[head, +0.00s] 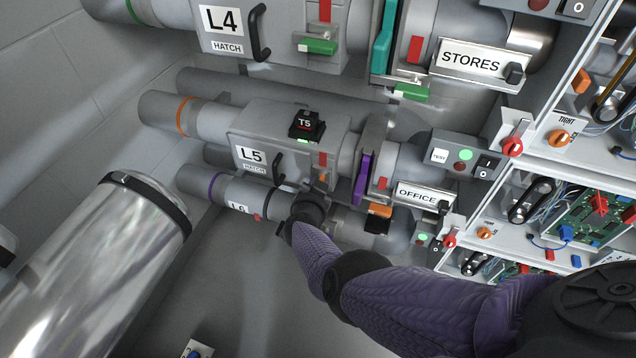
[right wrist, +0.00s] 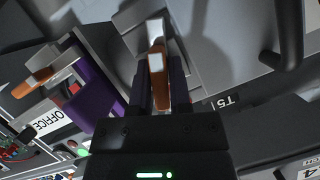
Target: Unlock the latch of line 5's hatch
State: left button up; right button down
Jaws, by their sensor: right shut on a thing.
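The line 5 hatch (head: 290,140) is a grey box on the pipe with an "L5 HATCH" label (head: 251,156) and a black handle (head: 279,167). A red catch (head: 323,159) sits at its right end. The latch's orange-brown lever (right wrist: 158,82) shows between the fingers in the right wrist view. My right gripper (right wrist: 158,92) is shut on this lever. In the head view my right gripper (head: 318,190) is at the hatch's lower right, and my wrist partly hides it. My left gripper is out of view.
A black T5 box (head: 306,125) sits on the hatch. A purple gate (head: 363,180) and the OFFICE sign (head: 417,196) stand to the right. The L4 hatch (head: 270,22) is above and the L6 pipe (head: 232,192) below.

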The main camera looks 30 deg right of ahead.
jog(key=shift+n+g+h+b, duration=0.35)
jog(key=shift+n+g, duration=0.25)
jog(key=shift+n, duration=0.6)
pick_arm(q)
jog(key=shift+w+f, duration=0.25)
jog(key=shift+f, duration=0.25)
pick_arm(e)
jog(key=shift+n+h, duration=0.3)
jog(key=shift+h, duration=0.05)
jog(key=shift+g, duration=0.3)
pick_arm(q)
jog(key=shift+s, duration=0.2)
pick_arm(e)
jog(key=c, duration=0.6)
grip_release()
pick_arm(q)
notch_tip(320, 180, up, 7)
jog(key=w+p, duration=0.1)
jog(key=p, duration=0.5)
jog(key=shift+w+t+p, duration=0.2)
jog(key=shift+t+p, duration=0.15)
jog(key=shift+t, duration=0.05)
pick_arm(e)
jog(key=shift+v, duration=4.95)
